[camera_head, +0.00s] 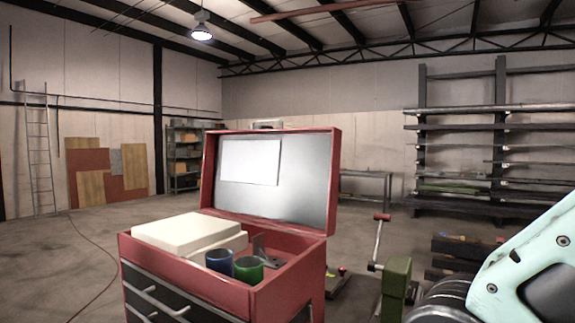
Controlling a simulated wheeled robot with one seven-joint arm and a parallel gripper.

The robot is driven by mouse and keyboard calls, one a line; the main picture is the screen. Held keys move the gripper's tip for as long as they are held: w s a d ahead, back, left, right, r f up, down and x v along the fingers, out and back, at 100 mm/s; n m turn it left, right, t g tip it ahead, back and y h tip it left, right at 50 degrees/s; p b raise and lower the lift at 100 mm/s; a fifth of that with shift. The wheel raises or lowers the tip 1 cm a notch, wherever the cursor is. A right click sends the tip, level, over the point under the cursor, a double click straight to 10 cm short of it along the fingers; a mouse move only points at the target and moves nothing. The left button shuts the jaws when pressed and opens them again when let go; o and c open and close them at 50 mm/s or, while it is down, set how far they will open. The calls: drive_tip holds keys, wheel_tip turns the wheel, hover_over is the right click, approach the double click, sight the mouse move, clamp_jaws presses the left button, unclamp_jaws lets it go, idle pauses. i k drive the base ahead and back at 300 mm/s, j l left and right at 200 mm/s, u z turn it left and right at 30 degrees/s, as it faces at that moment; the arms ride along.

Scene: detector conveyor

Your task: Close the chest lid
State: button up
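A red tool chest (285,290) stands close in front, just left of the middle. Its red-framed lid (308,180) is up, hinged at the back edge, with a grey inner face and a white sheet (250,161) on it. In the open top lie a cream-coloured box or boxes (188,232), a blue cup (219,262), a green cup (249,269) and a dark metal bracket (264,248). Part of my arm shows at the lower right, apart from the chest. My gripper is not in view.
A green vise-like tool with a red-topped handle (396,285) stands right of the chest, between it and my arm. Dark stacked beams (455,255) lie behind it. A tall rack (490,150) stands at the back right. The floor left of the chest is mostly clear, with a red hose (105,255).

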sight(280, 178)
drive_tip(key=j+z, duration=0.2)
drive_tip(key=z, duration=0.15)
drive_tip(key=i+j+z, duration=0.1)
drive_tip(key=z, duration=0.2)
drive_tip(key=j+z, duration=0.2)
drive_tip(key=j, duration=0.4)
drive_tip(key=j+z, duration=0.15)
drive_tip(key=j, duration=0.5)
drive_tip(key=k+j+z, duration=0.2)
drive_tip(key=j, duration=0.4)
drive_tip(key=i, duration=0.05)
